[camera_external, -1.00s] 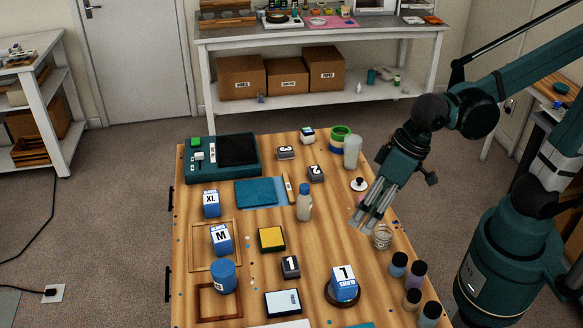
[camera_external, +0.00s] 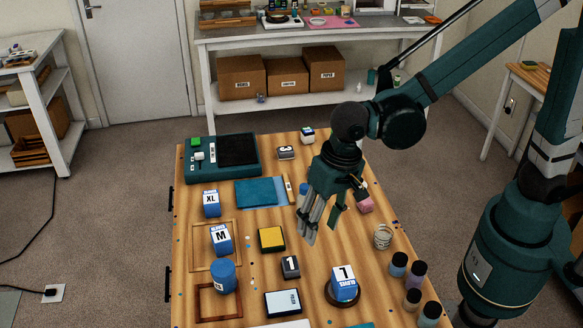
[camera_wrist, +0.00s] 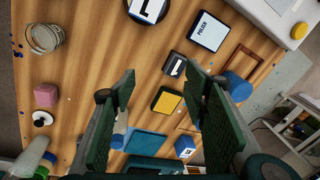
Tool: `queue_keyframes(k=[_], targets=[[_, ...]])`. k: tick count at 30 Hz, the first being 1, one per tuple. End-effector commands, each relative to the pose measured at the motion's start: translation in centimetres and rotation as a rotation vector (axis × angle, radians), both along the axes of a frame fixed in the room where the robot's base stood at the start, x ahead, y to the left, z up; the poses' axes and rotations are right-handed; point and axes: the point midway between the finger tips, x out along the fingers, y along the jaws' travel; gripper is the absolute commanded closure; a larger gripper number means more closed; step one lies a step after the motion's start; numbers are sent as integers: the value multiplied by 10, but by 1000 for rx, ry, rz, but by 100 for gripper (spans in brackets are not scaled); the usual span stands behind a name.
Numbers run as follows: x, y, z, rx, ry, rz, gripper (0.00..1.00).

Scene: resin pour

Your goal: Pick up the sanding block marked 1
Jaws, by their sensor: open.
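The sanding block marked 1 (camera_external: 290,266) is a small dark grey block with a white top label, lying on the wooden table right of the blue cup. It also shows in the wrist view (camera_wrist: 175,66), beyond the fingertips and near the middle. My gripper (camera_external: 308,238) is open and empty above the table, behind and slightly right of the block, and apart from it. In the wrist view its two fingers (camera_wrist: 161,77) stand wide apart. The block marked 3 (camera_external: 287,152) lies at the back of the table. The block marked 2 is hidden behind my gripper.
A yellow-topped pad (camera_external: 271,239) and a framed card (camera_external: 283,303) lie near the block. A blue box marked L (camera_external: 344,283) stands to its right. A blue cup (camera_external: 222,276) stands left. A glass jar (camera_external: 383,236) and several bottles (camera_external: 413,268) line the right edge.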

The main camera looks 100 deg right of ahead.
Motion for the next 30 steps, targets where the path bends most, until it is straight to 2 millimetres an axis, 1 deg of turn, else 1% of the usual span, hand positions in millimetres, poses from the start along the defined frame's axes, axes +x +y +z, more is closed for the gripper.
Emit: queue_keyframes(k=[1,9,18,24,30], targets=[[7,-1,-1,4,10,-25,55],[35,-3,-21,24,65,-167,55],[61,-5,-47,35,126,-322,55],[71,-6,-62,38,154,-396,55],[74,-6,-68,38,164,-424,55]])
